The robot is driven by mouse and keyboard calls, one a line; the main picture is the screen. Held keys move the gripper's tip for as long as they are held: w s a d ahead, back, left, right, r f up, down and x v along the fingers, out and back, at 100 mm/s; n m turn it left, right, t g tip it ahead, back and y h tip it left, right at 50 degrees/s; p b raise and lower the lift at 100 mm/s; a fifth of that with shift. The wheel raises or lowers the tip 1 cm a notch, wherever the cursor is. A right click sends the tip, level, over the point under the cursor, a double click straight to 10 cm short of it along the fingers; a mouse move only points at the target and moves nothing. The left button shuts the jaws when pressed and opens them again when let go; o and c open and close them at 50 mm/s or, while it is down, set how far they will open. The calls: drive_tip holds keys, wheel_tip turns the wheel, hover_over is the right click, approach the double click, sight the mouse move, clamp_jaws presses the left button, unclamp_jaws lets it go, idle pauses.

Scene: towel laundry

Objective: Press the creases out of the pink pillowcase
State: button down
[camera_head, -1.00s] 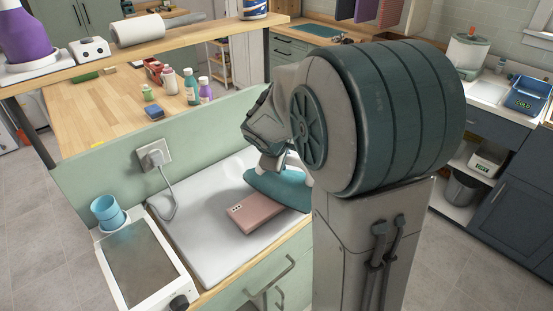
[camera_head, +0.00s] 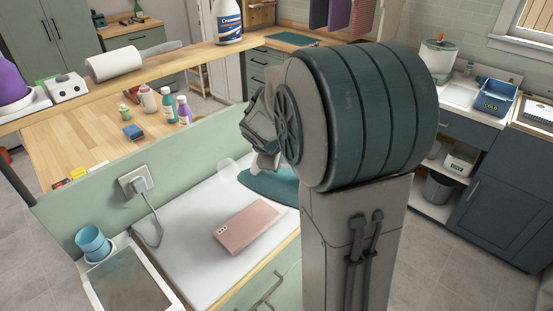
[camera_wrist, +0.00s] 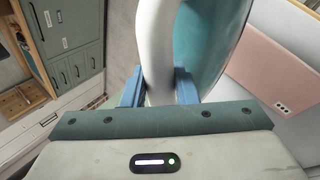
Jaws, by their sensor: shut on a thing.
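The pink pillowcase (camera_head: 248,224) lies folded flat on the white board, with small dark dots at one corner; part of it shows at the right of the wrist view (camera_wrist: 268,68). A teal iron (camera_head: 268,186) with a white handle (camera_wrist: 155,45) is behind the pillowcase, apart from it in the head view. My gripper (camera_wrist: 158,88) is shut on the handle, one blue finger on each side. My arm hides part of the iron, and I cannot tell whether its base touches the board.
The white board (camera_head: 195,215) has bare room left of the pillowcase. A plugged-in cord (camera_head: 152,215) hangs at its left end, near a blue cup (camera_head: 93,243). A green partition (camera_head: 100,205) stands behind the board. A pale round puff (camera_head: 228,171) shows beside the iron.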

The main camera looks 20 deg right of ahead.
drive_tip(key=shift+a+r+p, duration=0.1)
drive_tip(key=shift+r+p, duration=0.85)
drive_tip(key=shift+r, duration=0.75)
